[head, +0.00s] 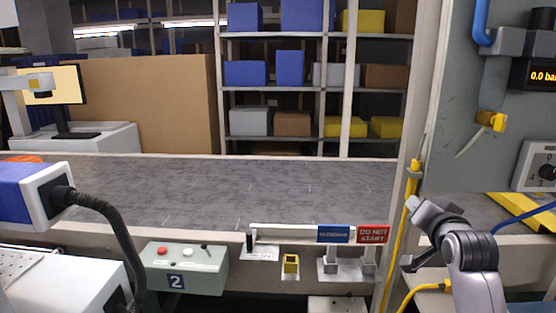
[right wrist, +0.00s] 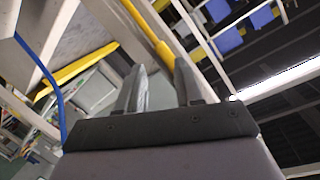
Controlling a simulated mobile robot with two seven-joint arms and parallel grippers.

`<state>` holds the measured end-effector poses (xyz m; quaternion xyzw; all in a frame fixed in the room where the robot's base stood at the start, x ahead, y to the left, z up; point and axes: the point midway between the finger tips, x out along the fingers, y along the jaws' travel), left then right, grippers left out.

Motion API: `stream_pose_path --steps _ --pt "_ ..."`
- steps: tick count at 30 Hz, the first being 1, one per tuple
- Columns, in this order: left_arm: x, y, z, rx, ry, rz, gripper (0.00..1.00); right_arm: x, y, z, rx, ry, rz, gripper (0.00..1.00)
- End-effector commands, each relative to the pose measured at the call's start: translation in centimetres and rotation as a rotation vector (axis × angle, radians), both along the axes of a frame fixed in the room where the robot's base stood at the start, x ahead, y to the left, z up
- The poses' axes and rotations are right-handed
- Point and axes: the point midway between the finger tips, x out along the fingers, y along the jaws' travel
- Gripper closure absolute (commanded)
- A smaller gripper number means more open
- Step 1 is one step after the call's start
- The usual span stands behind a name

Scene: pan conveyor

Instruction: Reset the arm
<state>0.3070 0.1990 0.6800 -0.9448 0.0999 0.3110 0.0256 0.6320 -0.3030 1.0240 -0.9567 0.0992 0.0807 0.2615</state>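My right arm (head: 468,245) comes up from the bottom right in the head view, bent, in front of the conveyor's right end. In the right wrist view my right gripper (right wrist: 160,72) has its two grey fingers apart, with nothing held between them. The fingers point up toward a yellow pipe and a pale post. My left arm and left gripper do not show in either view.
A yellow pipe (head: 408,205) and a grey panel (head: 500,120) stand close to my right arm. A black hose (head: 112,225) hangs at left.

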Motion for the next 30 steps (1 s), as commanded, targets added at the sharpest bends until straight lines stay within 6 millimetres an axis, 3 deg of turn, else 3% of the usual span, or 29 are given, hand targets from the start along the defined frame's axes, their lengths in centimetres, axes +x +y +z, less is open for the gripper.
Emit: stream_pose_path --steps 1,6,11,15,24,30 --pt "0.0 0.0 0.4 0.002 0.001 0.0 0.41 -0.8 0.4 -2.6 -0.038 0.035 0.019 0.64" --pt "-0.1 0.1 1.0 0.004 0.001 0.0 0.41 -4.2 1.8 -10.1 -0.164 0.12 0.094 0.64" --pt "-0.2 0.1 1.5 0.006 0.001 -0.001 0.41 -8.6 3.3 -16.5 -0.267 0.195 0.18 0.64" --pt "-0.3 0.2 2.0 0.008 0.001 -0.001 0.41 -13.3 4.8 -21.3 -0.341 0.256 0.265 0.64" --pt "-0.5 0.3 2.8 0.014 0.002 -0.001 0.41 -25.5 8.2 -28.8 -0.454 0.365 0.454 0.64" --pt "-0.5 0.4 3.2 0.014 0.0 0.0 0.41 -31.4 9.7 -30.7 -0.485 0.402 0.537 0.64"
